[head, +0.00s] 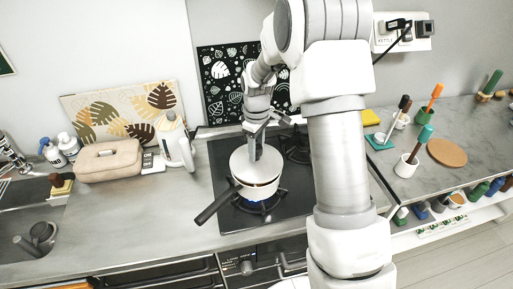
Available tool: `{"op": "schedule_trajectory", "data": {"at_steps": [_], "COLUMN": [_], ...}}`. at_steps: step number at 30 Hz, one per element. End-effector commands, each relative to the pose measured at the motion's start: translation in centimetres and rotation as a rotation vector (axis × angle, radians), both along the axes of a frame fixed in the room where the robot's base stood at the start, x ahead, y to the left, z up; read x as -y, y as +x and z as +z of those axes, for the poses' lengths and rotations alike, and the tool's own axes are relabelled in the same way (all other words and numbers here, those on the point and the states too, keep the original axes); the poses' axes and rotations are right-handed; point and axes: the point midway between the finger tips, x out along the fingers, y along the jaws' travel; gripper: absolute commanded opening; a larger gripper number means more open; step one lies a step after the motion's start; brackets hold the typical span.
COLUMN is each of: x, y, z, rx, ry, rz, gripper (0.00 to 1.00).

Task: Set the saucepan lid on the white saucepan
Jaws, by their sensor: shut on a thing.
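The white saucepan (258,191) stands on a hob burner, with its dark handle (217,206) pointing to the lower left. A blue flame shows under it. The pale grey saucepan lid (243,166) is over the pan's mouth and hides most of it. A thin brownish band shows between lid and pan at the front. I cannot tell whether the lid touches the rim. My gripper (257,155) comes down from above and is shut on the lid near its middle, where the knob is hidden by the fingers.
The black hob (226,158) has another burner behind right of the pan. A white kettle-like appliance (178,150) and a beige bag (109,161) stand to the left. Brush holders and a round cork mat (447,152) are on the right counter. The counter (150,215) left of the hob is clear.

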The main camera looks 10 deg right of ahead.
Motion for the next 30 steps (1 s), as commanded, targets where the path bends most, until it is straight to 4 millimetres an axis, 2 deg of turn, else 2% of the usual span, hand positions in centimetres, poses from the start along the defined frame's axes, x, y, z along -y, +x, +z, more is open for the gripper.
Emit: {"op": "schedule_trajectory", "data": {"at_steps": [12,30], "x": [0.0,0.0], "y": [0.0,0.0], "z": [0.0,-1.2], "rx": [0.0,0.0], "ry": [0.0,0.0], "rz": [0.0,0.0], "gripper": [0.0,0.0]}}
